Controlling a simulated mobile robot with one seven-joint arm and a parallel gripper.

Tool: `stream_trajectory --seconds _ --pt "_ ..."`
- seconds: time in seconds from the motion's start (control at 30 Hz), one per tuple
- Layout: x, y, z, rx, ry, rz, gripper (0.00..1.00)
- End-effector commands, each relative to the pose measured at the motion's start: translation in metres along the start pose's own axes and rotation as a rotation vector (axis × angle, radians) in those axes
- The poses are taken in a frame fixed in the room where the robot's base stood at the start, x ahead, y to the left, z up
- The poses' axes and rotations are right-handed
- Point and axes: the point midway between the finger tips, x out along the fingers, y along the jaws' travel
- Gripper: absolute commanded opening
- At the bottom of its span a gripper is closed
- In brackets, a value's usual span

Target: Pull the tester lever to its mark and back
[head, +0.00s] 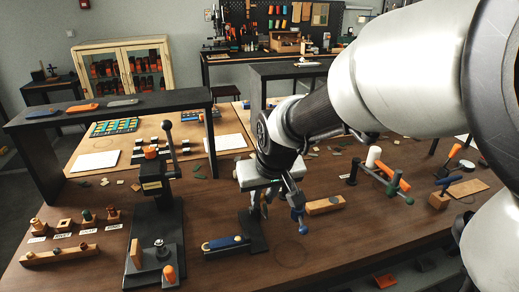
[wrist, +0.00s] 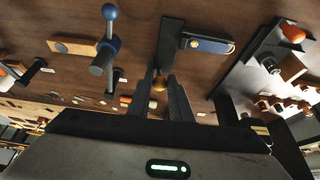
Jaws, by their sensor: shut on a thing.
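The tester has a dark post and base (head: 253,232), near the middle of the table's front part; it also shows in the wrist view (wrist: 170,38). My gripper (head: 261,206) points down at the tester. The lever's rod is mostly hidden by the fingers and post. I cannot make out the lever's mark.
A blue-ended handle (head: 298,214) stands close right of my gripper, by a wooden block (head: 325,205). A dark blue strip (head: 224,243) lies at the tester's left. A tall black press (head: 155,190) stands further left. Table front right of the tester is fairly clear.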

Motion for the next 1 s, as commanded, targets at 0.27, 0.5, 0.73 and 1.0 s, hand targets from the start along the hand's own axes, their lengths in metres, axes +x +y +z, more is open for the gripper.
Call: stream_trajectory --seconds 0.27,0.5,0.73,1.0 --pt "0.001 0.0 0.008 0.001 -0.003 0.0 0.06" --pt "0.001 0.0 0.008 0.001 -0.002 0.0 0.06" --pt "0.005 0.0 0.019 0.001 -0.002 0.0 0.06" --pt "0.007 0.0 0.03 0.001 -0.003 0.0 0.06"
